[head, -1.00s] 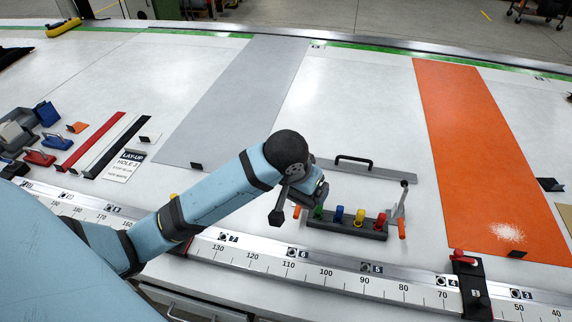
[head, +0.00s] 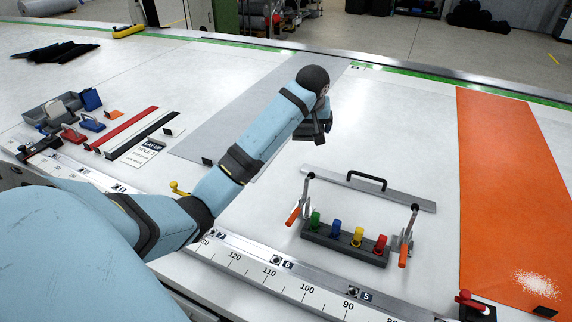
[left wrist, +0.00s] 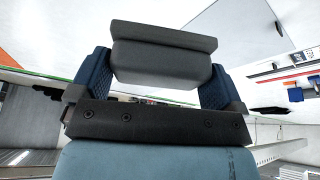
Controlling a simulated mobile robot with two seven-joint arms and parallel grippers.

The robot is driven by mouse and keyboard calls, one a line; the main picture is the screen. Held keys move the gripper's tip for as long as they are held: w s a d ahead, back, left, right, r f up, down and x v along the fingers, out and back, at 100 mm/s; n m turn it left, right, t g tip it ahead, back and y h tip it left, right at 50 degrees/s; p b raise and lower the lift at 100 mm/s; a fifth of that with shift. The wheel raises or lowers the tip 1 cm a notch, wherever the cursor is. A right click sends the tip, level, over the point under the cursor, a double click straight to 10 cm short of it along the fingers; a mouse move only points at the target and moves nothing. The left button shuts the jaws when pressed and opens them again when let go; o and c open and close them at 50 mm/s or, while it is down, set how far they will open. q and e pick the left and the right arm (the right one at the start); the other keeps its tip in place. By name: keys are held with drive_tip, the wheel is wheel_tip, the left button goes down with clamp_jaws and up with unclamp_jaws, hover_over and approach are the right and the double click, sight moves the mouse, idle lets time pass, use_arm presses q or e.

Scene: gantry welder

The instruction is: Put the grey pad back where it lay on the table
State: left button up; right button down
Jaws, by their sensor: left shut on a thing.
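My left gripper (head: 318,128) is in the middle of the head view, over the white table (head: 395,110) near the right edge of a flat grey strip. In the left wrist view its two blue fingers (left wrist: 155,85) are shut on the grey pad (left wrist: 160,62), a dark grey block with a wider plate along one side. The pad is mostly hidden by the gripper in the head view. I cannot tell its exact height above the table. My right gripper is not in view.
A rack of coloured pegs (head: 345,243) and a bar with a black handle (head: 370,188) stand front centre. An orange strip (head: 510,180) lies to the right. A grey tray (head: 55,108), red and blue handled pieces and a sign (head: 140,153) lie left. White table around the gripper is clear.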

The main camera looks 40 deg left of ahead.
use_arm(q)
drive_tip(key=w+a+n+g+y+b, duration=0.1)
drive_tip(key=w+a+n+b, duration=0.25)
drive_tip(key=a, duration=0.75)
drive_tip(key=shift+n, duration=0.45)
drive_tip(key=f, duration=1)
drive_tip(key=f+p, duration=0.1)
drive_tip(key=f, duration=0.5)
drive_tip(key=shift+s+a+f, duration=0.1)
drive_tip(key=shift+s+a, duration=0.1)
drive_tip(key=shift+a, duration=0.15)
wheel_tip(320, 180, down, 3)
drive_tip(key=shift+f, duration=0.2)
drive_tip(key=shift+f, duration=0.1)
drive_tip(key=shift+f, duration=0.1)
